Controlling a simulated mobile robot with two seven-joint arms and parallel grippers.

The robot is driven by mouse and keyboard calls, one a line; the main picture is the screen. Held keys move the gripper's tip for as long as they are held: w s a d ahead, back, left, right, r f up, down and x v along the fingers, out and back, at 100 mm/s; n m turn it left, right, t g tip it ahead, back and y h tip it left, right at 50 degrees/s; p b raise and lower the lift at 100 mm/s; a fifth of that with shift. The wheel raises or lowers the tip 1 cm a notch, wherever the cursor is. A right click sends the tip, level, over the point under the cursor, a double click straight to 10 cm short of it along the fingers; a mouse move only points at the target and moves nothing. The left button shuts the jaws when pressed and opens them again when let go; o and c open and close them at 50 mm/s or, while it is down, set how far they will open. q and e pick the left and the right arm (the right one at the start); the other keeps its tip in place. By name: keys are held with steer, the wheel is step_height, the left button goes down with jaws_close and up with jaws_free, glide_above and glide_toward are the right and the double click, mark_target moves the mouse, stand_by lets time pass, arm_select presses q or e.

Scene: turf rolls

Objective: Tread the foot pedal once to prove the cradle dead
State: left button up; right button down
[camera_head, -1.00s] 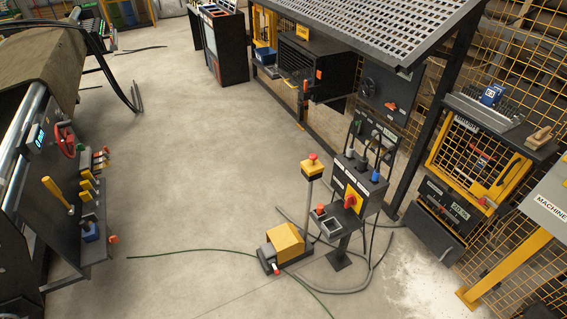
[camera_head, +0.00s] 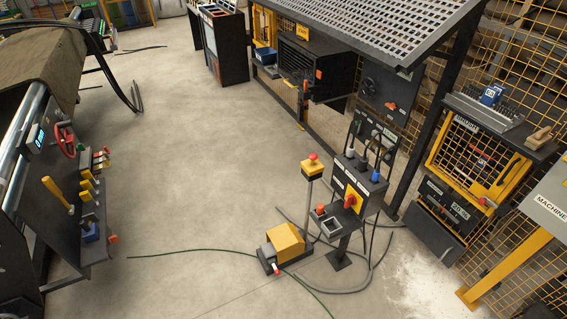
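The foot pedal (camera_head: 285,243) stands on the concrete floor at the lower middle of the head view. It has a yellow hood on a dark base, with a small red part at its front. A dark roll (camera_head: 45,62) lies on the machine at the left, which may be the cradle; I cannot tell for certain.
A control post (camera_head: 358,188) with a red switch on a yellow plate stands right of the pedal, beside a red stop button (camera_head: 313,158). A green cable (camera_head: 200,251) and grey hose (camera_head: 350,291) lie on the floor. The central floor (camera_head: 190,150) is clear.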

arm_select(q)
jaws_close()
stand_by(1.6)
